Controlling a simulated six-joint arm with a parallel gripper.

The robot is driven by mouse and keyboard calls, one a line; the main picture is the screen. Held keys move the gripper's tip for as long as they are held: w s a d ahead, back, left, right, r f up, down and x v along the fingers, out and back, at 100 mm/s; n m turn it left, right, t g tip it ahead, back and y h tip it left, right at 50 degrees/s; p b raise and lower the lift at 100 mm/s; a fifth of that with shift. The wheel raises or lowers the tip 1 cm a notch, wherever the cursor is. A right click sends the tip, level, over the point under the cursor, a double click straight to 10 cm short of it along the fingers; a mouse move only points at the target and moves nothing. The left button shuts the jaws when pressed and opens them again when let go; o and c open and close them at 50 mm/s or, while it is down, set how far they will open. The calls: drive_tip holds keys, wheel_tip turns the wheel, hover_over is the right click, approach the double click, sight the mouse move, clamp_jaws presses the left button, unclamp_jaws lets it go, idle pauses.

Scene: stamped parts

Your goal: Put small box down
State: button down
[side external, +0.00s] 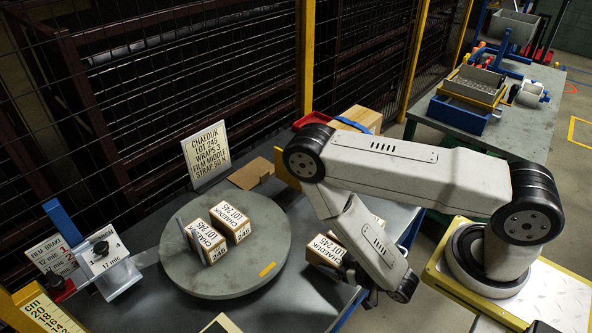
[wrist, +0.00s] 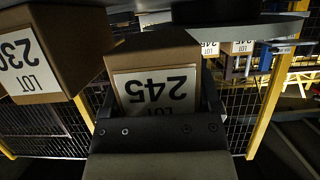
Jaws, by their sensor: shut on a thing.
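In the wrist view, my gripper (wrist: 160,100) is shut on a small brown cardboard box (wrist: 190,50), with a jaw on each side. Its white label reads LOT 245, upside down in that view. In the side view, my gripper (side external: 366,287) is low at the right of the bench, largely hidden by my arm. Brown boxes (side external: 322,250) with LOT 245 labels show beside it; I cannot tell there which is held or how high it is. A second box (wrist: 45,50), marked LOT 230, is close on the left in the wrist view.
A round grey turntable (side external: 185,283) bears two brown LOT 245 boxes (side external: 232,222) and an upright grey plate; its front right is bare around a yellow mark (side external: 267,269). A sign (side external: 206,153) stands behind it. A film brake fixture (side external: 103,262) stands left.

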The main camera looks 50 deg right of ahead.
drive_tip(key=shift+f, duration=1.45)
drive_tip(key=shift+f, duration=0.1)
unclamp_jaws()
drive_tip(key=shift+f, duration=0.1)
drive_tip(key=shift+s, duration=0.1)
drive_tip(key=shift+v, duration=3.3)
drive_tip(key=shift+s+r, duration=0.25)
drive_tip(key=shift+s, duration=0.15)
drive_tip(key=shift+d, duration=0.1)
